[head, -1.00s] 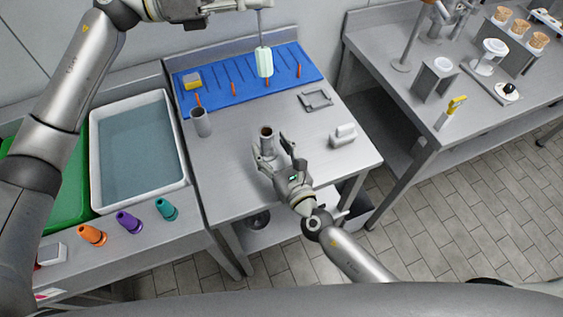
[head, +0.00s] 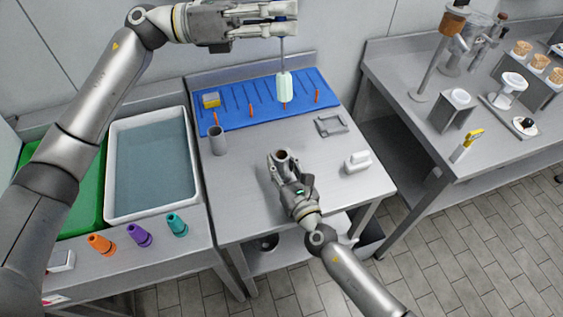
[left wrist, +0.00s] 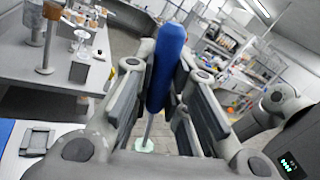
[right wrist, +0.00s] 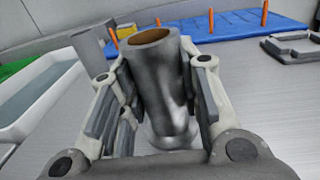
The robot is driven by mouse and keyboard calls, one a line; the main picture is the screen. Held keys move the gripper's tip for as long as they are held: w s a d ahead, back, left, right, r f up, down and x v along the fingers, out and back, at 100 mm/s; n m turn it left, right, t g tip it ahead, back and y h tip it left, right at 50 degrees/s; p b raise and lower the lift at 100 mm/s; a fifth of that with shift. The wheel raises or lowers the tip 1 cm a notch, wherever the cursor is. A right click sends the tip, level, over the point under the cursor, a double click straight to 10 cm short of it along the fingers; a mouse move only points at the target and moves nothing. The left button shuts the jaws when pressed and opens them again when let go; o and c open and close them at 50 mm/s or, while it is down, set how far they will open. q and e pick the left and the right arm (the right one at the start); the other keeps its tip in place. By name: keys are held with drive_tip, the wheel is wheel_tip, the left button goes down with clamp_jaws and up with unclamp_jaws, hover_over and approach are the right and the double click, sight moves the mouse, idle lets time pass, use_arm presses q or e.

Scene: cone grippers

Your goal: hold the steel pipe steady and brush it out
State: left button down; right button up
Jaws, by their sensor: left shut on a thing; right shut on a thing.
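The steel pipe (head: 283,155) stands upright on the steel table; its open top shows a brown inside. My right gripper (head: 283,166) is shut around it, and the right wrist view shows the pipe (right wrist: 158,85) between the fingers. My left gripper (head: 292,18) is shut on the blue handle (left wrist: 167,65) of a brush. The brush's pale green head (head: 284,87) hangs down on a thin rod, high over the table. In the head view it appears behind the pipe, clear of it. The pipe's lower part is partly hidden by my right gripper.
A blue mat (head: 245,112) with orange pegs and a yellow sponge (head: 211,100) lies at the back. A grey cup (head: 217,140) stands left, a square frame (head: 331,124) and white block (head: 357,162) right. A water basin (head: 150,209) is further left.

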drive_tip(key=o, duration=0.4)
clamp_jaws()
drive_tip(key=shift+n+y, duration=0.3)
drive_tip(key=shift+n+g+y, duration=0.5)
drive_tip(key=shift+g+y, duration=0.1)
drive_tip(key=shift+y, duration=0.2)
drive_tip(key=shift+d, duration=0.1)
drive_tip(key=shift+a+m+h, duration=0.2)
drive_tip(key=shift+m+h, duration=0.1)
drive_tip(key=shift+h, duration=0.1)
drive_tip(key=shift+d+m+t+h, duration=0.1)
drive_tip(key=shift+m+t+h, duration=1.05)
drive_tip(key=shift+h, duration=0.75)
drive_tip(key=shift+g+y, duration=0.25)
drive_tip(key=shift+y, duration=0.05)
